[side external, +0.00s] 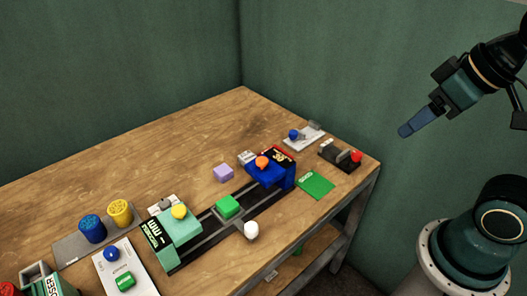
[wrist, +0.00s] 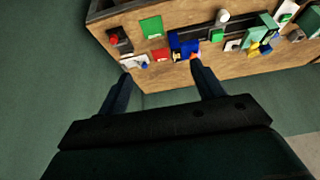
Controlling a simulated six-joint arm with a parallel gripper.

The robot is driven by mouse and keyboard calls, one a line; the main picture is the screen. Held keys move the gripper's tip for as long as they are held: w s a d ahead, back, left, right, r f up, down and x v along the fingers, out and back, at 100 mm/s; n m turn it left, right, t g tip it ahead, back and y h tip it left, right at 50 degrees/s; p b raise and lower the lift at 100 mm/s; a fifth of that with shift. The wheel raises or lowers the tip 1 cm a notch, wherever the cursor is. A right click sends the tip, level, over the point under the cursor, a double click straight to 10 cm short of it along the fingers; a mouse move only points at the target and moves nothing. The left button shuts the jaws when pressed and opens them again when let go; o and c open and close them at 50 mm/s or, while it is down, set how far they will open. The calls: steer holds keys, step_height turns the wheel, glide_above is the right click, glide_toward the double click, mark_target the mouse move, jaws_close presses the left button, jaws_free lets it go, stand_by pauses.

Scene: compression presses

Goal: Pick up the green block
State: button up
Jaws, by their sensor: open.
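The green block (side external: 228,206) sits on the dark track between a mint-green press (side external: 178,240) and a blue press (side external: 268,174) in the side view. It also shows in the wrist view (wrist: 217,35), small and near the top edge. My gripper (side external: 404,131) hangs in the air to the right of the table, well away from the block. In the wrist view its two fingers (wrist: 160,80) are spread apart with nothing between them.
A white knob (side external: 251,230) stands beside the track near the block. A flat green plate (side external: 316,185) and a red-button device (side external: 348,156) are near the table's right edge. Blue and yellow cylinders (side external: 119,213) stand at left.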

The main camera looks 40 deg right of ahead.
steer(key=w+a+f+m+g+y, duration=0.1)
steer(key=w+a+m, duration=0.3)
steer(key=w, duration=0.4)
steer(key=w+a+f+m+g+y, duration=0.1)
steer(key=w+a+m+g, duration=0.2)
steer(key=w, duration=0.6)
steer(key=w+a+f+m+y, duration=0.1)
steer(key=w+a+f+m, duration=0.3)
steer(key=w+f+m, duration=0.1)
steer(key=w+a+f+m+g+y, duration=0.1)
steer(key=w+a+f+m, duration=0.4)
steer(key=f, duration=0.5)
steer(key=shift+w+a+f+m+g+y, duration=0.15)
steer(key=shift+w+m+g+y, duration=0.25)
steer(key=shift+w, duration=0.8)
glide_above(228, 207)
steer(key=w+d, duration=0.1)
steer(key=d, duration=0.2)
steer(key=shift+w+d+f, duration=0.1)
steer(key=shift+d+f, duration=0.05)
steer(key=shift+f, duration=3.8)
steer(key=shift+f, duration=0.1)
